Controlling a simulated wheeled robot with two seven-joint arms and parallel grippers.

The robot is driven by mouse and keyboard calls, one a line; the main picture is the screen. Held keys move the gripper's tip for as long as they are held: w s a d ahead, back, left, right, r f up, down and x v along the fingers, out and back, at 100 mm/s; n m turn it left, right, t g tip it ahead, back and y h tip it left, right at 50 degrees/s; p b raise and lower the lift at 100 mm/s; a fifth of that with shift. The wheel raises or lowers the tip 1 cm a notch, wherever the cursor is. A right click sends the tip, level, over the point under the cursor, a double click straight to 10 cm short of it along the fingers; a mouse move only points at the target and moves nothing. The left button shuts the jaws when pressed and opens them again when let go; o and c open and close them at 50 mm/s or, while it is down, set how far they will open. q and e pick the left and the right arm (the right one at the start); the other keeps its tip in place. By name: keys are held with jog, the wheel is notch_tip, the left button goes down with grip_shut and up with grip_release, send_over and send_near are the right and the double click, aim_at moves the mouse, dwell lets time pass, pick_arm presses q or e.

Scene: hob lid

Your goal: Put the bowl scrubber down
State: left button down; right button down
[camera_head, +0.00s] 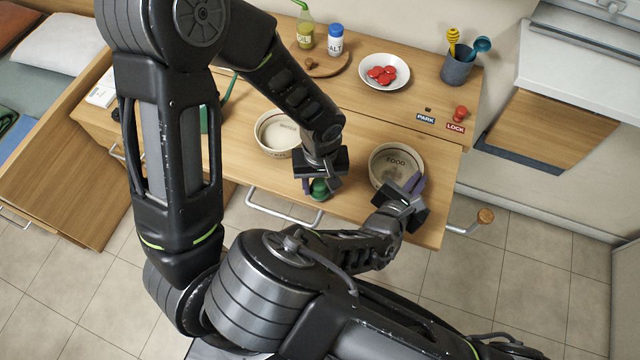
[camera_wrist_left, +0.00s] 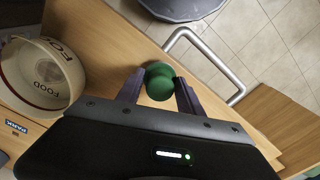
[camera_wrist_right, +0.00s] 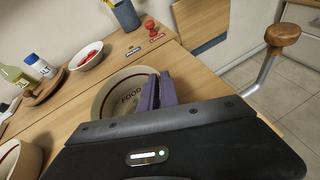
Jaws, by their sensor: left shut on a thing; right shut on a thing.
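The green bowl scrubber (camera_head: 319,189) is held in my left gripper (camera_head: 318,183) near the worktop's front edge. In the left wrist view its round green knob (camera_wrist_left: 159,82) sits between the two fingers; its underside is hidden, and I cannot tell whether it touches the wood. My right gripper (camera_head: 414,186) is shut on the near right rim of the cream FOOD bowl (camera_head: 378,160). In the right wrist view the purple fingers (camera_wrist_right: 158,92) straddle the wall of that bowl (camera_wrist_right: 112,88). The scrubber is left of the bowl and apart from it.
A second cream bowl (camera_head: 270,143) stands to the left on the worktop. Behind are a plate of red pieces (camera_head: 384,72), a blue utensil cup (camera_head: 457,68), bottles on a round board (camera_head: 325,66), and PARK and LOCK labels (camera_head: 426,118). A rail runs along the front edge.

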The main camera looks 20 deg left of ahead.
aim_at(320, 183)
pick_arm(q)
jog(key=shift+f, duration=0.45)
jog(key=c, duration=0.7)
grip_release()
jog(key=shift+f, duration=0.1)
jog(key=shift+c, duration=0.2)
notch_tip(320, 183, up, 12)
